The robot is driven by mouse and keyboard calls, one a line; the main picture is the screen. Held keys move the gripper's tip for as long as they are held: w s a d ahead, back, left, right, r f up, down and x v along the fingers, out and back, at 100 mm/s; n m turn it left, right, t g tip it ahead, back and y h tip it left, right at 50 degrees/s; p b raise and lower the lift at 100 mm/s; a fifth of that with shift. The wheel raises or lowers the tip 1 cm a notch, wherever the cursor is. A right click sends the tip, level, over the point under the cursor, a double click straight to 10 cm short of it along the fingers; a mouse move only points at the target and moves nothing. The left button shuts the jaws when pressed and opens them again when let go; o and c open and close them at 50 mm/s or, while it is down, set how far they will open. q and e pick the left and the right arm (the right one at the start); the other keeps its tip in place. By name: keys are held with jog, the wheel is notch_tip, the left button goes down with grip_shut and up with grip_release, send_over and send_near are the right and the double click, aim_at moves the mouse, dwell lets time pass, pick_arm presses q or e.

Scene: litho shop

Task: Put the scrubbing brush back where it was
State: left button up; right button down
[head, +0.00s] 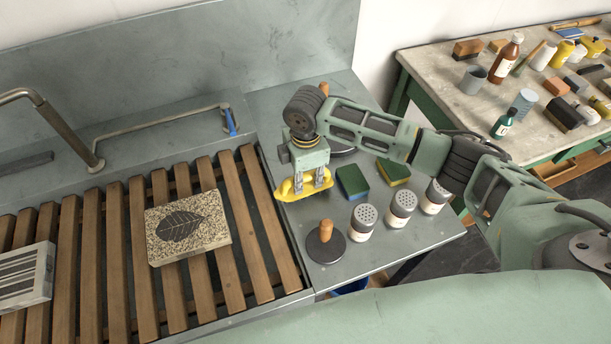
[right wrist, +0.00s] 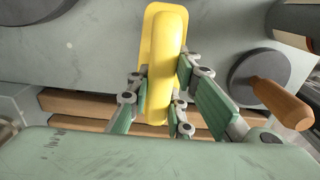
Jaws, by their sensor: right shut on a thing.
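The scrubbing brush (head: 291,190) is yellow with a raised grip. My right gripper (head: 311,178) is shut on it, pointing down, at the left edge of the grey metal side shelf (head: 390,252), beside the wooden slats. In the right wrist view the brush (right wrist: 166,50) lies lengthwise between the fingers, held by its raised grip. The brush's underside is hidden, and I cannot tell whether it touches the shelf. My left gripper is not in view.
On the shelf stand a black disc with a wooden handle (head: 325,246), shaker tins (head: 362,222) and sponges (head: 353,182). A speckled stone with a leaf print (head: 188,238) lies on the slats (head: 245,215). A cluttered worktable (head: 440,70) stands at the right.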

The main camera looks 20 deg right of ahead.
jog(key=c, duration=1.6)
grip_release()
jog(key=shift+f, duration=0.1)
notch_tip(320, 180, up, 12)
jog(key=shift+r+b, duration=0.2)
jog(key=shift+b, duration=0.65)
